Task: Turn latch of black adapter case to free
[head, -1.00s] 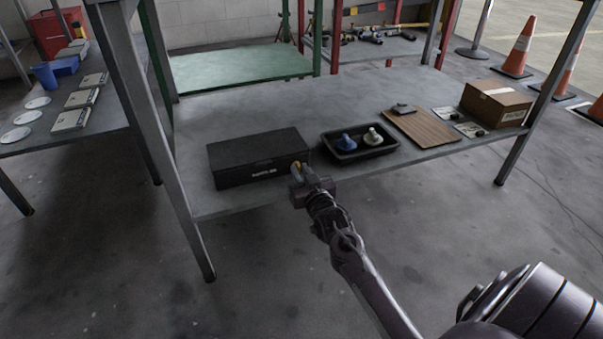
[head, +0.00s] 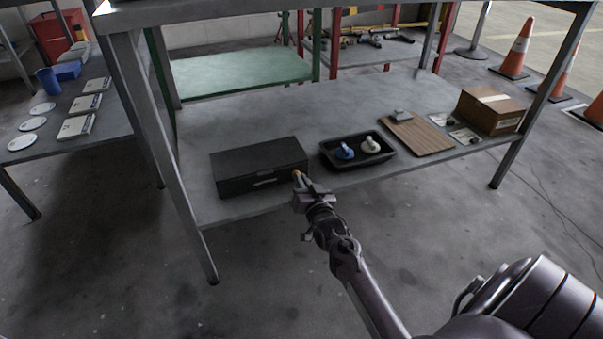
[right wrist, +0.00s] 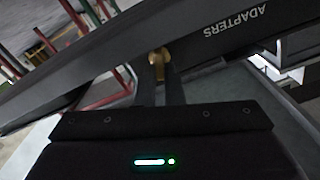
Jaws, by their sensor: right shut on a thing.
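The black adapter case (head: 258,168) lies closed on the grey lower shelf at the left. The right wrist view shows its front edge with the word "ADAPTERS" (right wrist: 234,20), tilted in the picture. A small brass latch (right wrist: 159,57) shows at the case's front, between the fingers of my right gripper (right wrist: 160,75). My right gripper (head: 299,178) is at the front right corner of the case and is shut on the latch. The latch's exact turn angle is hard to tell. My left gripper is not in view.
A black tray (head: 382,161) with a blue and a cream piece stands just right of the case. Further right are a brown board (head: 425,140) and a cardboard box (head: 506,112). A shelf leg (head: 186,190) stands left of the case. Floor in front is clear.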

